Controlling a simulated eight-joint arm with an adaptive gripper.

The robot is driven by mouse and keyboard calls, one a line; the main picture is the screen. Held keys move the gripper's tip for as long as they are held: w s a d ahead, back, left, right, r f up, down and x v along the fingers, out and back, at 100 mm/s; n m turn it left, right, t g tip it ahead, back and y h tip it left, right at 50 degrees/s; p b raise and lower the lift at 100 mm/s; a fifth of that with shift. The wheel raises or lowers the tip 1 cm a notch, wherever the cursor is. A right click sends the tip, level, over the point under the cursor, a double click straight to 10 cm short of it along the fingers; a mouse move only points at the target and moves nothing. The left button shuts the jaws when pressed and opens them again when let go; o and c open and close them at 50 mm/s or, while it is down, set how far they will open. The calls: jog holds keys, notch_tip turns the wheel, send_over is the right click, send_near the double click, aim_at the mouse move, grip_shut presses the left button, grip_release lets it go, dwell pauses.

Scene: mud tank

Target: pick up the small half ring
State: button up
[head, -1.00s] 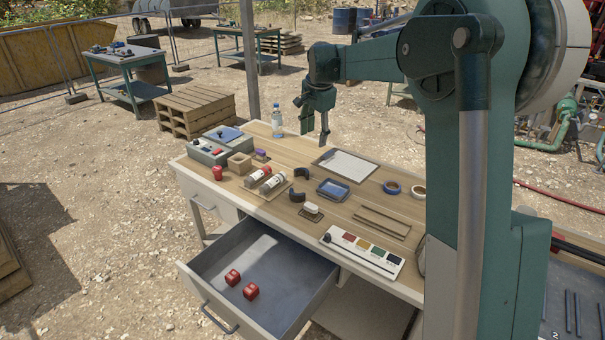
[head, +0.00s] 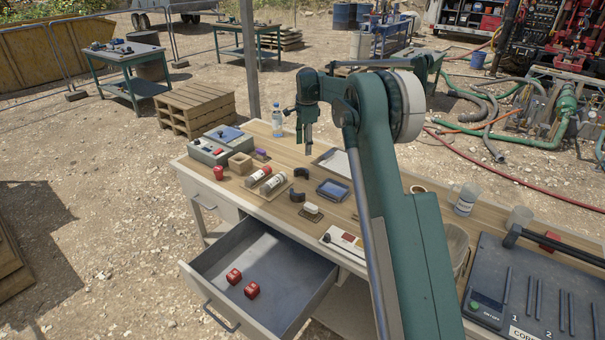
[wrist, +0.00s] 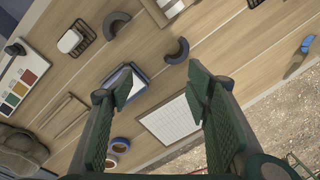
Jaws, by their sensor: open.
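Two dark half rings lie on the wooden table. The farther one, which looks the smaller half ring (head: 301,172), also shows in the wrist view (wrist: 181,53), just beyond my fingertips and between their lines. The larger half ring (head: 296,196) lies nearer the drawer, and in the wrist view (wrist: 112,27) it is farther up and left. My gripper (head: 308,149) points down above the table, beyond the small half ring in the head view. In the wrist view my gripper (wrist: 160,88) is open, with nothing between its fingers.
A blue tray (head: 332,190) lies close by the half rings. Two labelled cylinders (head: 265,180) lie to the left, near a wooden block (head: 240,163). A white piece (head: 311,208) sits on a small rack. An open drawer (head: 262,300) with red cubes juts out in front.

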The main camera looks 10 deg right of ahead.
aim_at(303, 177)
jog(key=w+f+m, duration=0.1)
jog(key=w+f, duration=0.2)
jog(key=f, duration=0.2)
jog(key=w+f+m+g+p, duration=0.1)
jog(key=w+f+m, duration=0.1)
jog(key=f, duration=0.4)
jog(key=shift+w+a+f+p, duration=0.2)
jog(key=shift+w+a+p, duration=0.15)
jog(key=shift+w, duration=0.2)
jog(key=shift+f, duration=1.25)
jog(key=shift+f, duration=0.1)
jog(key=shift+w+d+f+b, duration=0.1)
jog(key=shift+f+b, duration=0.1)
jog(key=shift+f, duration=1.1)
jog(key=shift+d+f+b, duration=0.1)
jog(key=shift+f+b, duration=0.1)
jog(key=shift+f, duration=1.05)
jog(key=shift+c, duration=0.5)
grip_shut()
